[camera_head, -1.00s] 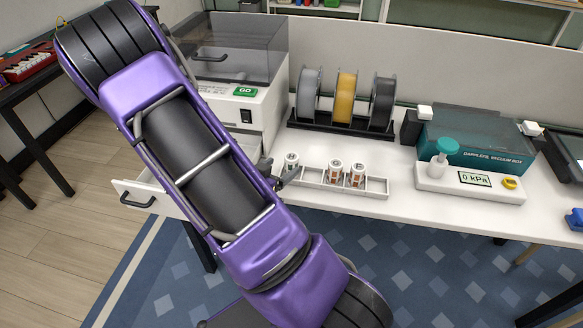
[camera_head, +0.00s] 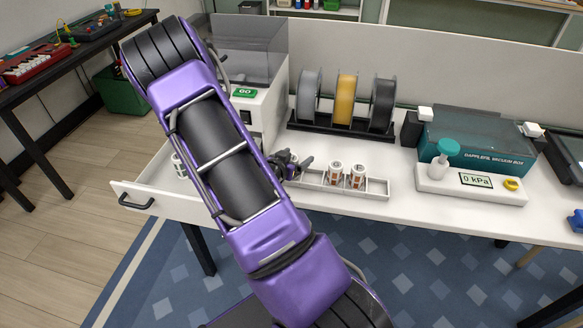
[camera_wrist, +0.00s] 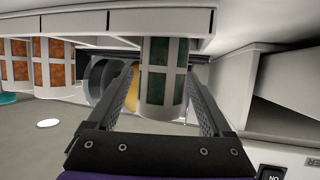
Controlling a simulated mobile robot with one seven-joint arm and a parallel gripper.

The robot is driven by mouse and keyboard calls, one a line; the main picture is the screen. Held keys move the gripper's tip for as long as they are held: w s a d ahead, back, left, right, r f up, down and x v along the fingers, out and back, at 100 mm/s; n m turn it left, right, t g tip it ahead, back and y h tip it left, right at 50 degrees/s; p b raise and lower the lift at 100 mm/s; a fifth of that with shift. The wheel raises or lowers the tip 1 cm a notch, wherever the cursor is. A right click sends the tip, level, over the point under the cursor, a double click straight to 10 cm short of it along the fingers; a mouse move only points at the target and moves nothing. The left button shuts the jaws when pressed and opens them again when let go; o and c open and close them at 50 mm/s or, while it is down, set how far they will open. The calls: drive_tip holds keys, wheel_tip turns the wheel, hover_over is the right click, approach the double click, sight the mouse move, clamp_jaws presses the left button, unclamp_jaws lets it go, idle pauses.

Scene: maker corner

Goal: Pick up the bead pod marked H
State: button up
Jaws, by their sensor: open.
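My gripper (camera_head: 298,165) is at the left end of a white rack (camera_head: 375,188) on the bench. In the wrist view, which looks upside down, my open gripper (camera_wrist: 161,78) has a finger on each side of a pod with dark green contents (camera_wrist: 163,72). I cannot tell whether the fingers touch it. Two pods with orange-brown contents, one (camera_head: 335,173) and another (camera_head: 357,175), stand upright further right in the rack. Another pod (camera_head: 178,165) is in the open drawer, partly behind my arm. No letter H is readable on any pod.
The open drawer (camera_head: 150,183) juts out at the left, below a white machine (camera_head: 250,110) with a GO label. A spool stand (camera_head: 340,133) is behind the rack.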

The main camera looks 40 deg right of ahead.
clamp_jaws()
idle(0.3)
